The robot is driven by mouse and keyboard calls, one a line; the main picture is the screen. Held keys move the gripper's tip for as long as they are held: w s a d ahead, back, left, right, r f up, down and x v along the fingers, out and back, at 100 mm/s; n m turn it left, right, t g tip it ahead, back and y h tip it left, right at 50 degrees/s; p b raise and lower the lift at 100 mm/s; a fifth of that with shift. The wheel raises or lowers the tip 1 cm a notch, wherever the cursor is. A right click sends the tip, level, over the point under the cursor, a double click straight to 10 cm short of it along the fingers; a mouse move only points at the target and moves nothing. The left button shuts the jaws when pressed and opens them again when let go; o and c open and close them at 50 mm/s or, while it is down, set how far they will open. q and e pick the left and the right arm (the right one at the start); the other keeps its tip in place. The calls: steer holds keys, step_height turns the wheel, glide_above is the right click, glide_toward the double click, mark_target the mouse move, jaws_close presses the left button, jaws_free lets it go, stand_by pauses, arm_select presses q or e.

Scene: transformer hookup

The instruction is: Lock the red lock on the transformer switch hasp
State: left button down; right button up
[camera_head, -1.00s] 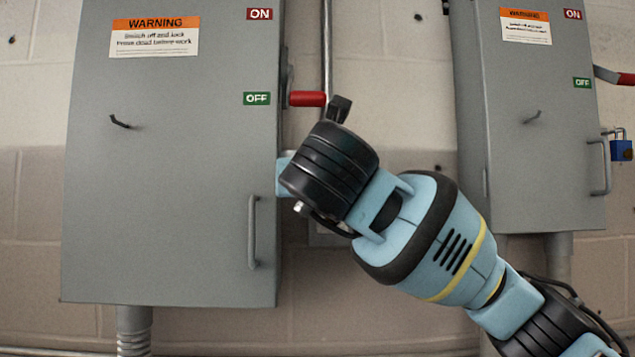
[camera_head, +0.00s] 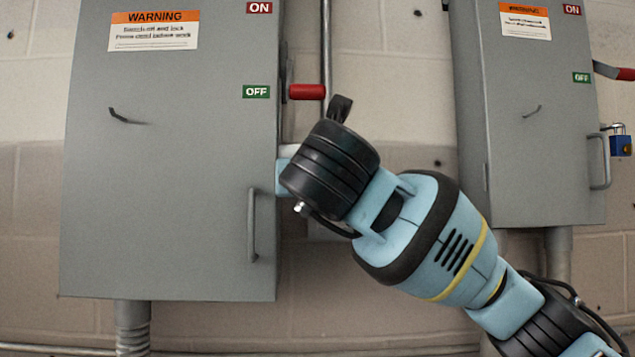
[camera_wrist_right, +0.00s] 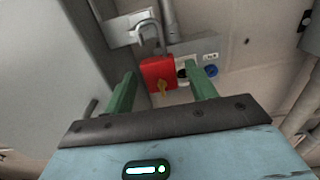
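The red lock (camera_wrist_right: 157,74) shows in the right wrist view with a gold key (camera_wrist_right: 161,87) at its lower face. Its grey shackle (camera_wrist_right: 150,33) points up by the metal hasp (camera_wrist_right: 126,28) on the switch box side. I cannot tell if the shackle is closed. My right gripper (camera_wrist_right: 160,71) is open, with green fingers apart on either side of the lock; I see no clear contact. In the head view, my right arm hides the gripper and lock beside the left transformer switch box (camera_head: 170,190). Its red lever (camera_head: 307,91) is beside OFF. My left gripper is not in view.
A second grey switch box (camera_head: 535,130) stands at the right, with a blue padlock (camera_head: 620,145) at its side. A vertical conduit (camera_head: 327,50) runs behind my arm. A small labelled wall plate (camera_wrist_right: 205,58) sits right of the lock. Wall shows between the boxes.

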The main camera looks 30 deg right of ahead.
steer(key=shift+o, duration=0.2)
arm_select(q)
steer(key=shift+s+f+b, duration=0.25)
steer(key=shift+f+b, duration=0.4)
steer(key=shift+b, duration=0.05)
arm_select(e)
steer(key=v, duration=0.5)
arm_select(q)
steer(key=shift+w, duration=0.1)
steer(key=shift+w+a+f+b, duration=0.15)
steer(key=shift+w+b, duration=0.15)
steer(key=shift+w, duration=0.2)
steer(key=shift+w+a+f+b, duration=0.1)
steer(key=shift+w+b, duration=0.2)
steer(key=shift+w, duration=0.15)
arm_select(e)
steer(key=v, duration=0.7)
steer(key=shift+s+a, duration=0.25)
steer(key=shift+s, duration=0.05)
